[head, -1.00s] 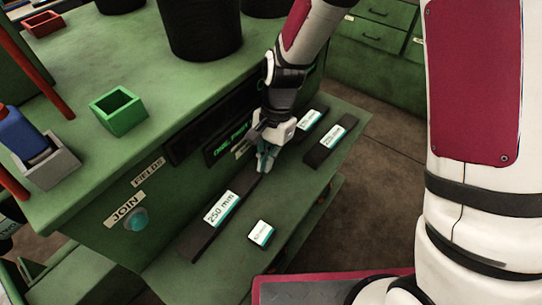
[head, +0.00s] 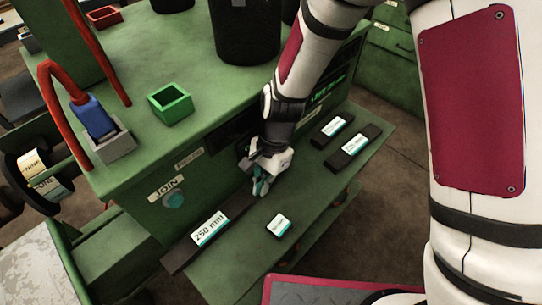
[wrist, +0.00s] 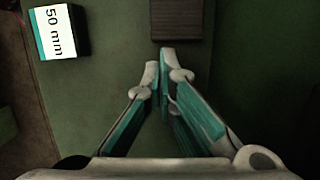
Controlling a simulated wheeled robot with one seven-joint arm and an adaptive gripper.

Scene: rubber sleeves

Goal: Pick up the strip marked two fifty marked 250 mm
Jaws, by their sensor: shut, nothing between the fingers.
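The dark strip labelled 250 mm (head: 183,254) lies flat on the green shelf, its white and teal label near its middle. My gripper (head: 261,187) is shut and empty at the strip's far end. In the wrist view my fingertips (wrist: 165,60) are together just short of the end of a dark strip (wrist: 180,20), which looks like the same one; its label is out of that view. I cannot tell whether the tips touch it or how high they are.
A short block marked 50 mm (wrist: 58,32) lies beside the strip; it also shows in the head view (head: 279,226). Two more labelled dark strips (head: 332,127) (head: 354,146) lie farther along the shelf. The machine's front with the JOIN button (head: 173,199) rises behind the shelf.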

